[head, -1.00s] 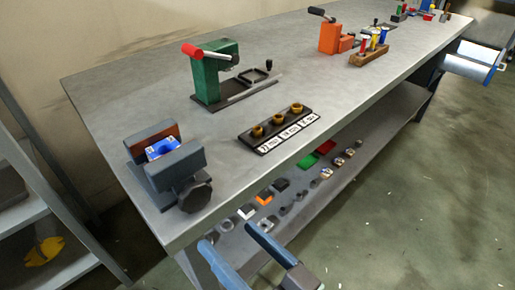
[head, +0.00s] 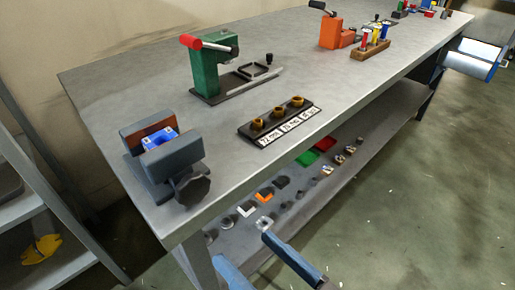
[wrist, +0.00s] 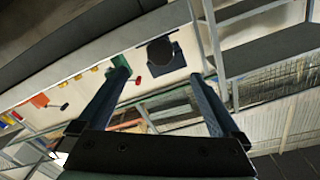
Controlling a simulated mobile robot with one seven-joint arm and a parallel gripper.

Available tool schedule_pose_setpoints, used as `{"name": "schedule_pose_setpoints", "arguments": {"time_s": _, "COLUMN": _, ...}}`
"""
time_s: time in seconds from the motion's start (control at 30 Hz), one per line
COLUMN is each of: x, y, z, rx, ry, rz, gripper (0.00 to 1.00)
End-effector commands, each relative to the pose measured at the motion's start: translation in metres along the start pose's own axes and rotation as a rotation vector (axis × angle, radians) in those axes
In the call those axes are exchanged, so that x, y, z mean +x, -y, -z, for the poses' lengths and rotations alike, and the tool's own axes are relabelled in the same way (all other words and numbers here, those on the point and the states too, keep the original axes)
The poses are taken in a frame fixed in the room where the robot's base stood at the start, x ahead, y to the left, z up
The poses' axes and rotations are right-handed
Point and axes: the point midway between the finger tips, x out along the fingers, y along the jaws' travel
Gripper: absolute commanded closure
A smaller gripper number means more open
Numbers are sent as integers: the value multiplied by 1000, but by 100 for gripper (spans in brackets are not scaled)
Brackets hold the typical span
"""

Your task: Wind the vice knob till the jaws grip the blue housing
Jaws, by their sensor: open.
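The grey vice (head: 172,156) stands at the near left corner of the bench. The blue housing (head: 158,138) sits between its two jaws, its lower part hidden by the front jaw. A strip of the rear jaw's brown inner face shows behind it; I cannot tell whether either jaw touches it. The dark vice knob (head: 191,187) sticks out from the front jaw, over the bench edge. My gripper (head: 243,250) is open and empty, below and right of the knob, off the bench front. In the wrist view the round knob (wrist: 160,50) shows beyond and between my open fingers (wrist: 158,80).
A green press (head: 205,70) with a red-ended lever stands behind. A dark tray with brass rings (head: 244,131) lies to its right. An orange device (head: 329,33) is farther back. A lower shelf (head: 345,140) holds several small parts. Open floor lies in front.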

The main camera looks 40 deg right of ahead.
Motion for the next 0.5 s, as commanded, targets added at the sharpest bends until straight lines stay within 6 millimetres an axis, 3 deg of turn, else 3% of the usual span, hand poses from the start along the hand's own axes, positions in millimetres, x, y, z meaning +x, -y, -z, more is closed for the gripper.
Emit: {"name": "schedule_pose_setpoints", "arguments": {"time_s": 0.5, "x": -5, "y": -1, "z": 0, "rx": 3, "ry": 1, "rz": -2, "gripper": 0}}
